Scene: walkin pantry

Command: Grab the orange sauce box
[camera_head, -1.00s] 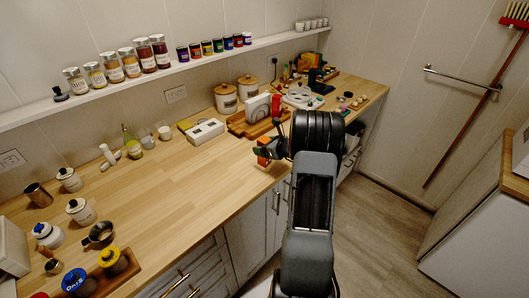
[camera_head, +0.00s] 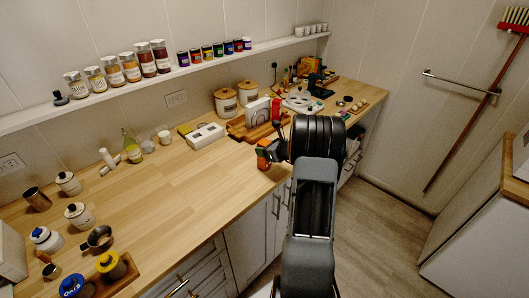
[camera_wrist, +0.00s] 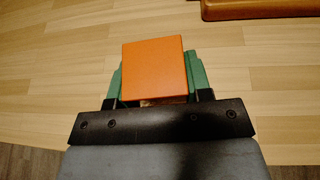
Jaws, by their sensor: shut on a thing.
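The orange sauce box (camera_wrist: 153,68) sits between the two green fingers of my gripper (camera_wrist: 155,80) in the wrist view, with its orange face toward the camera. My gripper is shut on it. In the head view the orange box (camera_head: 263,161) shows at the left of my gripper (camera_head: 266,153), near the front edge of the wooden counter (camera_head: 180,190). My arm hides part of the gripper there. I cannot tell whether the box touches the counter.
A wooden tray (camera_wrist: 265,8) lies beyond the box. A white napkin holder (camera_head: 258,112) and canisters (camera_head: 226,101) stand behind my gripper. Jars (camera_head: 78,215) and cups stand at the counter's left. The counter's middle is clear. Cabinets (camera_head: 250,232) are below the front edge.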

